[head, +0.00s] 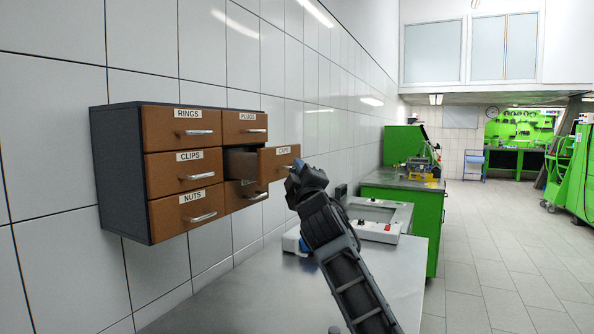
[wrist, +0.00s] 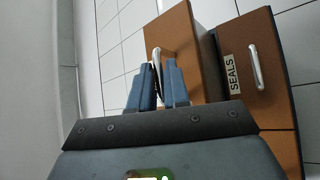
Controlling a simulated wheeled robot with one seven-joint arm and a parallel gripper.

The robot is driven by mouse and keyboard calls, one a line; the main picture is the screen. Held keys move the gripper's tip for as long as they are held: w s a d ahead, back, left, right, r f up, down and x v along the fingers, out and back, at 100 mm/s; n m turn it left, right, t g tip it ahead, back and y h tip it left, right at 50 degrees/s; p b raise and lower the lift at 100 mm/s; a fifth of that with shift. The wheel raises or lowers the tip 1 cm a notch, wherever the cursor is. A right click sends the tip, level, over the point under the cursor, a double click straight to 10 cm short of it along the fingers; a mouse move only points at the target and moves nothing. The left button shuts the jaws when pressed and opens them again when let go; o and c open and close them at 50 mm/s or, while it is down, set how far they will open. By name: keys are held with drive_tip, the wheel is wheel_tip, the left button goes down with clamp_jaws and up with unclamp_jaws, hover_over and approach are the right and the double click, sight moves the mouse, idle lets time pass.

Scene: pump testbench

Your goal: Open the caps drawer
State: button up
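The caps drawer (head: 278,162) is the middle drawer of the right column in the wall cabinet. It stands pulled out in the head view, with its dark inside showing behind the brown front. My gripper (head: 294,168) is at the front of this drawer and covers part of its handle. In the wrist view, the handle (wrist: 156,54) of the drawer front (wrist: 180,48) runs between the two blue fingers of my gripper (wrist: 160,75), which are close together on it. The lower end of the handle is partly hidden by the fingers.
The cabinet (head: 122,170) also holds rings, plugs, clips and nuts drawers, all closed. The seals drawer (wrist: 237,75) is closed, beside the caps drawer in the wrist view. A grey table (head: 240,300) stands below.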

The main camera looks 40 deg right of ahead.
drive_tip(key=o, duration=0.3)
drive_tip(key=shift+o, duration=0.2)
drive_tip(key=b+v, duration=0.1)
drive_tip(key=v, duration=0.6)
drive_tip(key=shift+s+a+f, duration=0.2)
drive_tip(key=shift+s, duration=0.1)
